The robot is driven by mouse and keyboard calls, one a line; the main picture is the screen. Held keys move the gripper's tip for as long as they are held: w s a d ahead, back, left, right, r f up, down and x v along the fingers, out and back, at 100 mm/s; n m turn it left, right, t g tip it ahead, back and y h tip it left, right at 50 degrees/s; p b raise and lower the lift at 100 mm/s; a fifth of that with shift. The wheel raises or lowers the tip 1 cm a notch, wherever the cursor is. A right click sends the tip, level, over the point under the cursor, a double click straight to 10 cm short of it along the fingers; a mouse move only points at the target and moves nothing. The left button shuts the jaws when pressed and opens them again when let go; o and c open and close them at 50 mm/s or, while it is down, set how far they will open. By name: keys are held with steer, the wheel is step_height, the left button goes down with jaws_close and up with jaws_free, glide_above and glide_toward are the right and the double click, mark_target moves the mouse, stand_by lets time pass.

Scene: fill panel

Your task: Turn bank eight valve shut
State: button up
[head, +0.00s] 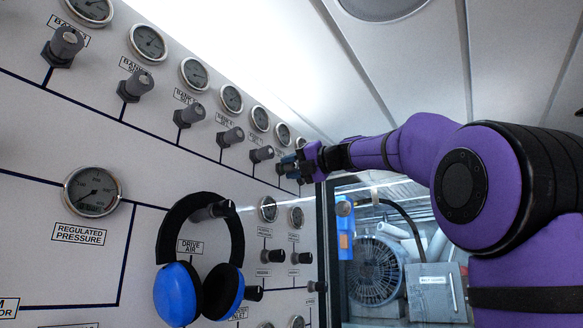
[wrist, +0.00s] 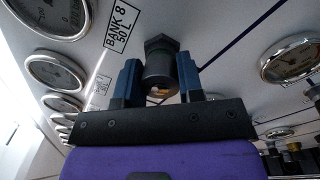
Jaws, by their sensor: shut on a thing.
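The bank eight valve (wrist: 160,62) is a dark round knob on the white panel, beside a label reading "BANK 8 50L" (wrist: 117,25) in the wrist view. My gripper (wrist: 158,75) has one blue finger on each side of the knob and is shut on it. In the head view my gripper (head: 289,166) is at the far end of the upper valve row. There the fingers and wrist mostly hide the knob, and I cannot read how far it is turned.
Several similar knobs, such as one near the left (head: 135,86), line the panel under round gauges. Blue and black headphones (head: 174,293) hang on the panel at a lower knob. A compartment with a fan (head: 376,271) lies right of the panel.

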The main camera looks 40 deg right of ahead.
steer(key=shift+f+m, duration=0.15)
steer(key=shift+m, duration=0.15)
steer(key=o, duration=0.9)
steer(key=v, duration=1)
steer(key=shift+s+d, duration=0.2)
steer(key=shift+s, duration=0.15)
